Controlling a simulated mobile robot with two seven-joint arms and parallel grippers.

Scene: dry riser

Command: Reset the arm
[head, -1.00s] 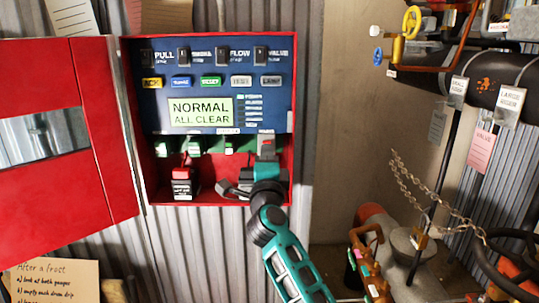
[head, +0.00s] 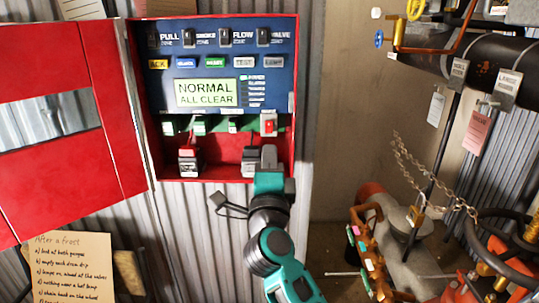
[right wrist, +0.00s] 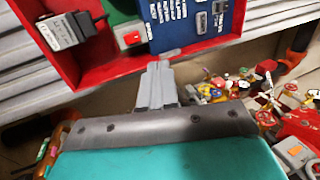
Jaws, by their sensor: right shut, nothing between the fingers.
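My right arm (head: 272,245) comes up from the bottom of the head view, teal and dark grey. Its gripper (head: 269,157) has its grey fingers together and empty, in front of the lower right part of the red alarm cabinet (head: 137,105). In the right wrist view the shut fingers (right wrist: 158,82) point at the cabinet's edge, touching nothing that I can make out. A red switch (head: 268,125) on a pale plate sits just above the fingertips; it also shows in the right wrist view (right wrist: 132,38). My left gripper is out of view.
The blue panel's display (head: 206,93) reads "NORMAL ALL CLEAR". The open red door (head: 60,165) stands at left. A black-and-grey block (head: 250,157) and a red-topped block (head: 188,160) sit in the cabinet. Pipes and a chain (head: 425,180) fill the right side.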

